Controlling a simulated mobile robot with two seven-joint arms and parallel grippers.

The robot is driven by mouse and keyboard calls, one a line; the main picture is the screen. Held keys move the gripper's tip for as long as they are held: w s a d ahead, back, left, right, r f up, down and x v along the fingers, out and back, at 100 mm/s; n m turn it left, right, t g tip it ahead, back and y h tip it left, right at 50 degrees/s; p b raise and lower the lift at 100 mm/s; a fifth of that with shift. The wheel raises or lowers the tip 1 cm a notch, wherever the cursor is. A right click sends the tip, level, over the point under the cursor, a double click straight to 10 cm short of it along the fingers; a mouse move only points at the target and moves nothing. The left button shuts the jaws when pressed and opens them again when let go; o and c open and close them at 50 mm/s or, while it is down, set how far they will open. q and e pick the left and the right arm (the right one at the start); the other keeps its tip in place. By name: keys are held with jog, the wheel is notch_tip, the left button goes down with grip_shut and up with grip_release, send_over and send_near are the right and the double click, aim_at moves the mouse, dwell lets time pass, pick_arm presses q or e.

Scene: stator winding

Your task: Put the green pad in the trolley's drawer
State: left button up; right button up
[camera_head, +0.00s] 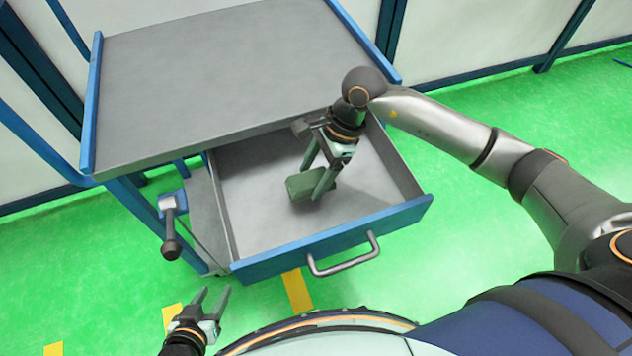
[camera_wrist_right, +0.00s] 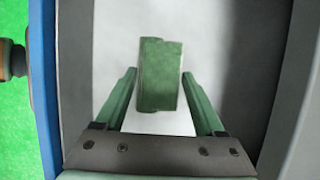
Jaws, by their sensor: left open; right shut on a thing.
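The green pad (camera_head: 299,187) is a small dark green block inside the trolley's open drawer (camera_head: 262,222). My right gripper (camera_head: 314,178) reaches down into the drawer and is shut on the pad. In the right wrist view, the pad (camera_wrist_right: 160,78) sits between the two green fingers, with the pale drawer floor (camera_wrist_right: 210,40) below it. The pad is low in the drawer; whether it touches the floor I cannot tell. My left gripper (camera_head: 208,303) is open and empty, below and left of the drawer front, outside the trolley.
The grey trolley top (camera_head: 220,60) overhangs the back of the drawer. The drawer front has a curved metal handle (camera_head: 343,262). A blue clamp-like part with a dark handle (camera_head: 172,220) stands at the trolley's left side. The rest of the drawer looks empty. Green floor (camera_head: 500,120) surrounds the trolley.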

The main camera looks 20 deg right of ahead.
aim_at(316, 184)
jog(key=shift+w+d+f, duration=0.1)
jog(key=shift+d+f, duration=0.05)
jog(key=shift+f, duration=0.8)
jog(key=shift+d+f, duration=0.15)
jog(key=shift+f, duration=0.75)
jog(key=shift+f, duration=0.15)
jog(key=shift+f+b, duration=0.15)
jog(key=shift+b, duration=0.15)
jog(key=o, duration=1.3)
jog(key=shift+r+p, duration=0.4)
jog(key=v, duration=1.1)
jog(key=shift+d+r, duration=0.15)
jog(key=shift+r, duration=0.25)
